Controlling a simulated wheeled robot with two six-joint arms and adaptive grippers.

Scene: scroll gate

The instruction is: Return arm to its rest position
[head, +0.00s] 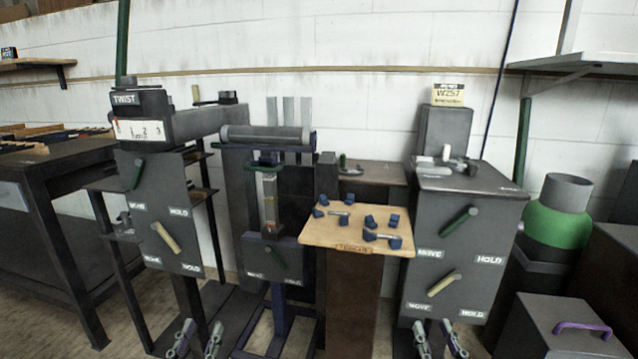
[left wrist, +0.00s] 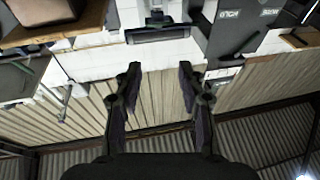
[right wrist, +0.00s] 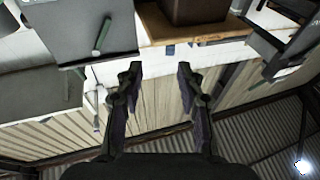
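My left gripper (head: 193,339) shows at the bottom edge of the head view, left of centre, with its fingers apart. In the left wrist view my left gripper (left wrist: 160,72) is open, with nothing between its fingers. My right gripper (head: 440,338) shows at the bottom edge of the head view, right of centre. In the right wrist view my right gripper (right wrist: 157,72) is open and empty. Both grippers are low, in front of the stations and apart from them. Most of both arms is out of view.
A grey panel with levers (head: 160,210) stands left, and another lever box (head: 465,245) stands right. Between them are a scroll frame (head: 268,150) and a wooden board (head: 330,235) with blue pieces. A dark bench (head: 60,170) is at far left. A grey box with purple handle (head: 560,335) is at bottom right.

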